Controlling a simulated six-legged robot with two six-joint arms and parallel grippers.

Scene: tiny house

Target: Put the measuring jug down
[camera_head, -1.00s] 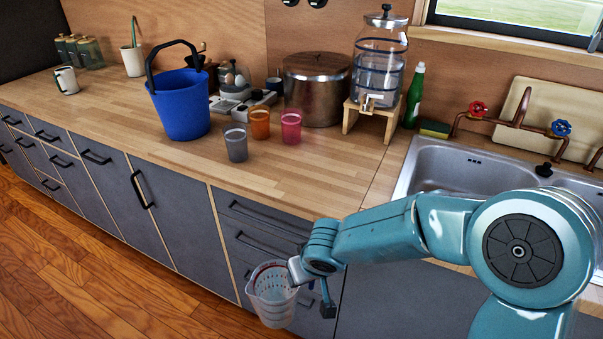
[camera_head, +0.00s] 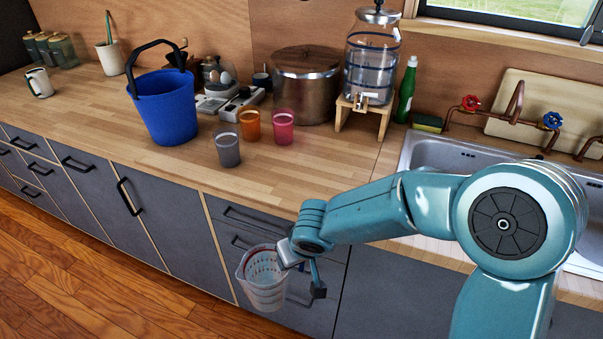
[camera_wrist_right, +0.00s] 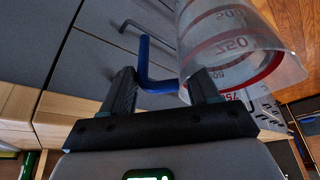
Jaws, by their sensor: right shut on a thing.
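The measuring jug (camera_head: 262,282) is clear plastic with red markings. In the head view it hangs upright, slightly tilted, in front of the grey drawers and below the counter's top. My right gripper (camera_head: 292,256) is shut on the jug at its right side. In the right wrist view the jug (camera_wrist_right: 240,45) fills the upper right, and the gripper's fingers (camera_wrist_right: 165,92) are beside it, with a blue bar, probably the handle, between them. My left gripper is not in view.
The wooden counter (camera_head: 290,180) has clear room at its front middle. A blue bucket (camera_head: 168,110), grey cup (camera_head: 228,150), orange cup (camera_head: 250,126), pink cup (camera_head: 283,128), pot (camera_head: 305,90) and water dispenser (camera_head: 372,60) stand behind. The sink (camera_head: 440,155) is right.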

